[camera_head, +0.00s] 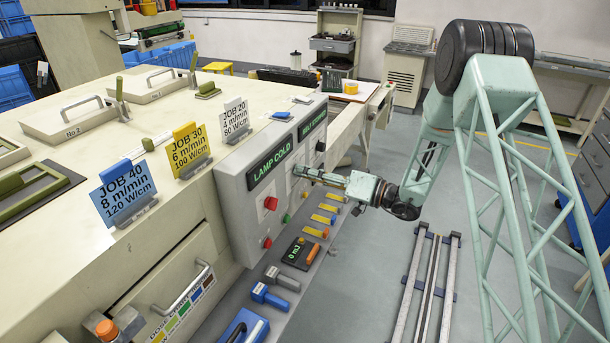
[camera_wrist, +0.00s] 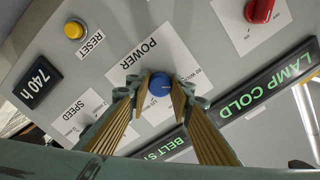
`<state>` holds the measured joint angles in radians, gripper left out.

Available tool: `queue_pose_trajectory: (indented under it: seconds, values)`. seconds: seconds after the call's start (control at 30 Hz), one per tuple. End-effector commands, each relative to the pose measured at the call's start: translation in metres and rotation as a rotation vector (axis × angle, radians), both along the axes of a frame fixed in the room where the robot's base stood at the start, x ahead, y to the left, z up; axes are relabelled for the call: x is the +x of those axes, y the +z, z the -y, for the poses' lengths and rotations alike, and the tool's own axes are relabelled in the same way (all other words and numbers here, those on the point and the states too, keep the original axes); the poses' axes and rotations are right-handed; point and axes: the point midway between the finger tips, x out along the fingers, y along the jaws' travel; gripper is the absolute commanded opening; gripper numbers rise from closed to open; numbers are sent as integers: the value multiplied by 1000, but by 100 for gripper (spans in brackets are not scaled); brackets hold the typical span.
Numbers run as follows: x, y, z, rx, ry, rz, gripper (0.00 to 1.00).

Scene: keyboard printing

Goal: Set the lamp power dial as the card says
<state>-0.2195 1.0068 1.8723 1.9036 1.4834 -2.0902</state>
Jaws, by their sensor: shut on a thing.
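The power dial is a round blue knob (camera_wrist: 161,85) on a white plate marked POWER, in the wrist view. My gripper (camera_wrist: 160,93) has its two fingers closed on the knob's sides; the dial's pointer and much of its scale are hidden. In the head view my gripper (camera_head: 299,172) reaches the grey panel from the right and the dial is hidden. Three cards stand on the machine top: a blue card (camera_head: 124,192) reading JOB 40, 8 m/min, 120 W/cm; a yellow card (camera_head: 188,150) reading JOB 30, 6 m/min, 100 W/cm; a white card (camera_head: 236,117) headed JOB 20.
The panel has a LAMP COLD display (camera_head: 270,165), a red knob (camera_wrist: 262,10), a yellow RESET button (camera_wrist: 74,30), a 740 h display (camera_wrist: 38,80) and a SPEED plate (camera_wrist: 85,110). A ledge below carries a 0 mJ meter (camera_head: 301,253).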

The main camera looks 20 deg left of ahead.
Motion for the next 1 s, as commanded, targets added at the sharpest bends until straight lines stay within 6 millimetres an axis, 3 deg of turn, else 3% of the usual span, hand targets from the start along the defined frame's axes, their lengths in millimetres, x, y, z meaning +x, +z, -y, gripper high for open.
queue_pose_trajectory:
  seconds: [1.0]
  values:
    - [-1, 0, 0, 88, 0, -716, 10]
